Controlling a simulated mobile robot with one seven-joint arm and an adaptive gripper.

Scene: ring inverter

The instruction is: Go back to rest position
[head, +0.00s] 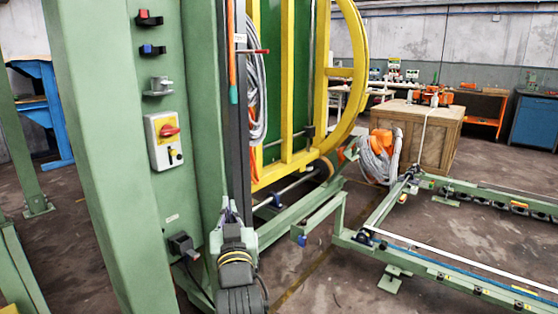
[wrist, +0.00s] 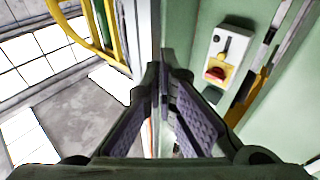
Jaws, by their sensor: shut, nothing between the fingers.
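My gripper (wrist: 162,80) shows in the wrist view with its two dark, ridged fingers drawn together at the tips and nothing between them. In the head view my gripper (head: 231,212) is at the lower middle, in front of the green machine column (head: 88,110) and below the control box. The grey control box (head: 158,155) has a red rotary switch on a yellow plate. It also shows in the wrist view (wrist: 238,45), to the right of the fingers and apart from them.
A yellow ring frame (head: 288,90) stands behind the column, with coiled grey cable (head: 258,95) beside it. A green conveyor frame (head: 470,262) runs along the right. A wooden crate (head: 425,140) and a blue cabinet (head: 536,120) stand farther back. Floor shows between them.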

